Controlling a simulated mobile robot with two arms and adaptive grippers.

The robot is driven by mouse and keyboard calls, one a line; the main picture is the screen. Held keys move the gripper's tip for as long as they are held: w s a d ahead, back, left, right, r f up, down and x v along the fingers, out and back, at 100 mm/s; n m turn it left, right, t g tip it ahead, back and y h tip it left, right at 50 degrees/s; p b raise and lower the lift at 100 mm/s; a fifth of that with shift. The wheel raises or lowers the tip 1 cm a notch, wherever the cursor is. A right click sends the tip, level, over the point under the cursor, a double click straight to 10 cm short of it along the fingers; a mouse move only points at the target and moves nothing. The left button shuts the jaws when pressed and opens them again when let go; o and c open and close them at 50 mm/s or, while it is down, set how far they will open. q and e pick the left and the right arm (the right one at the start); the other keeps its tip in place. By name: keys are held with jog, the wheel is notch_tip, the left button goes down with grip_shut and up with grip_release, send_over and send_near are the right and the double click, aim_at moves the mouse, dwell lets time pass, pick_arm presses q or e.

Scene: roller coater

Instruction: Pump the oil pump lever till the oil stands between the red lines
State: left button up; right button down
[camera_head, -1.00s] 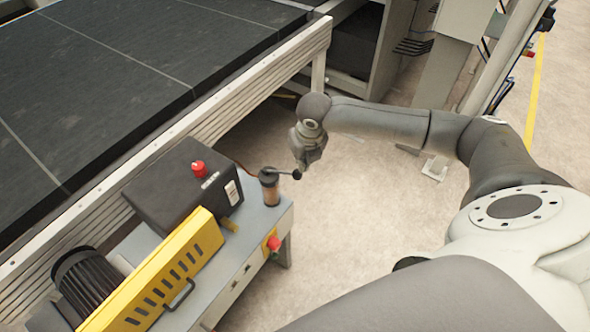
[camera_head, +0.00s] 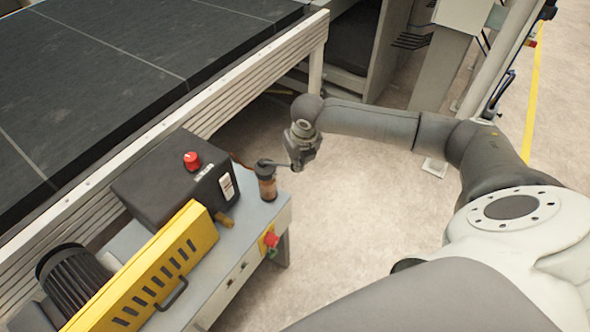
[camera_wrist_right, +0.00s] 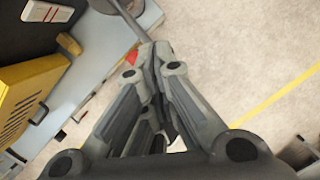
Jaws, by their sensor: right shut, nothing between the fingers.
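The oil pump (camera_head: 267,185) is a small clear cylinder with a dark cap and amber oil, standing upright at the cabinet's right end. My left gripper is out of view.
The grey cabinet (camera_head: 230,262) also carries a black box (camera_head: 160,185) with a red button, a yellow slotted guard (camera_head: 150,270) and a black motor (camera_head: 75,282). A red knob (camera_head: 271,239) juts from its front. The conveyor (camera_head: 110,60) lies behind. Floor to the right is clear.

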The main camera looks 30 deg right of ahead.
aim_at(279, 164)
jog(key=shift+f, duration=0.25)
jog(key=shift+w, duration=0.1)
notch_tip(279, 164, down, 3)
jog(key=shift+f+b, duration=0.2)
jog(key=shift+b, duration=0.55)
jog(key=shift+f, duration=0.55)
jog(key=shift+r, duration=0.1)
